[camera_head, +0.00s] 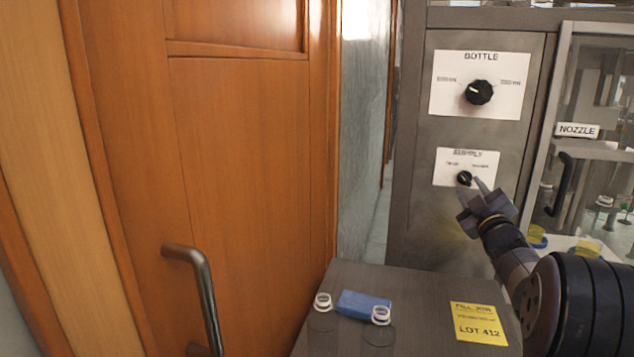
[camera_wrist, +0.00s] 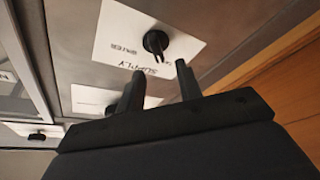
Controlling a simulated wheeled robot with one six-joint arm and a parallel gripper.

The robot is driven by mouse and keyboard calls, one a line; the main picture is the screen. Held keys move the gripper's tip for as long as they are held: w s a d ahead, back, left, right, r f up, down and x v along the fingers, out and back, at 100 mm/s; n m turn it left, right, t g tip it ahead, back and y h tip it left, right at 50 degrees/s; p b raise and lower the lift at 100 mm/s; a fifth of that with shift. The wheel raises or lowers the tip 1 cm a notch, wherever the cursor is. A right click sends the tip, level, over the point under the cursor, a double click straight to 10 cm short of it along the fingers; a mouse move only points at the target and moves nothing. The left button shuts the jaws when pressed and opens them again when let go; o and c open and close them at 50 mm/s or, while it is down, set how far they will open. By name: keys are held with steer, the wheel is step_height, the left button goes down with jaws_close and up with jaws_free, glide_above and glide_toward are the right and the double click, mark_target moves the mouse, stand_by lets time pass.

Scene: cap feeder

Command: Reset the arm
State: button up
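My gripper (camera_head: 474,188) is raised at the grey panel, just below and right of the small black supply knob (camera_head: 464,178). In the wrist view my gripper (camera_wrist: 160,68) has its two fingers apart with nothing held between them. The supply knob (camera_wrist: 156,42) on its white label shows just beyond the fingertips. I cannot tell whether a finger touches it. My arm (camera_head: 515,262) reaches up from the lower right.
The larger bottle knob (camera_head: 479,92) is above. A glass cabinet marked NOZZLE (camera_head: 577,131) is at right. Two clear bottles (camera_head: 322,318) (camera_head: 380,330), a blue block (camera_head: 362,304) and a yellow lot card (camera_head: 479,323) are on the dark table (camera_head: 420,285). A wooden door (camera_head: 245,150) is left.

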mark_target(464, 176)
steer(key=v, duration=0.7)
steer(key=x, duration=1.1)
steer(key=shift+w+f+m, duration=0.1)
steer(key=shift+w+m, duration=0.05)
steer(key=shift+m, duration=0.25)
steer(key=m+h, duration=0.1)
steer(key=m, duration=0.2)
steer(key=m+h+p, duration=0.1)
steer(key=m+h, duration=0.1)
steer(key=shift+r+m+t, duration=0.25)
steer(key=shift+m+t, duration=0.15)
steer(key=m+h+p, duration=0.1)
steer(key=m, duration=0.2)
steer(key=m+h+p, duration=0.2)
steer(key=shift+d+r+m+p, duration=0.15)
steer(key=shift+m+p, duration=0.15)
steer(key=shift+m, duration=0.1)
steer(key=shift+s+f+m, duration=0.25)
steer(key=shift+m, duration=0.05)
steer(key=shift+s+f, duration=0.25)
steer(key=shift+s, duration=0.35)
steer(key=shift+a+f, duration=0.1)
steer(key=shift+a, duration=0.1)
